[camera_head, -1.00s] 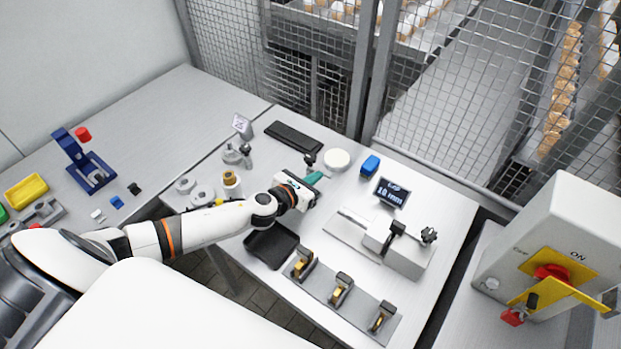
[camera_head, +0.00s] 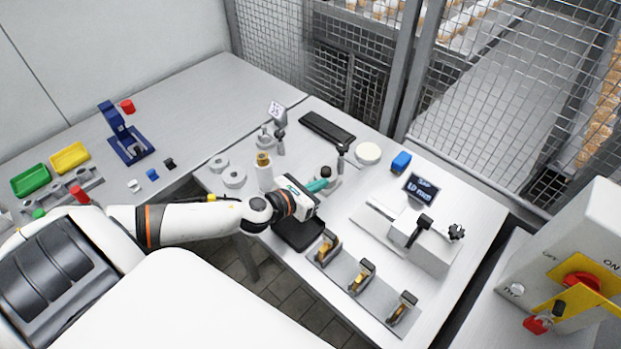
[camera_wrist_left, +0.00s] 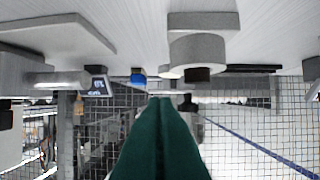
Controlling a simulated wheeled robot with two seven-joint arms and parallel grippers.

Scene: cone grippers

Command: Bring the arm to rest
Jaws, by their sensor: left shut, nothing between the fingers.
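My left arm (camera_head: 190,224) comes in from the left in the head view and reaches over the white table. Its gripper has teal fingers (camera_head: 318,186), which point to the right, near a small grey stand with a black knob (camera_head: 326,173). In the left wrist view the green fingers (camera_wrist_left: 160,140) lie pressed together with nothing between them. My right gripper is in neither view.
A black tray (camera_head: 298,238) lies below the left wrist. A plate with several clamp-like tools (camera_head: 360,285) is at the front. A display (camera_head: 421,187) and a grey fixture (camera_head: 425,248) stand to the right. Wire mesh fencing (camera_head: 480,140) closes the back.

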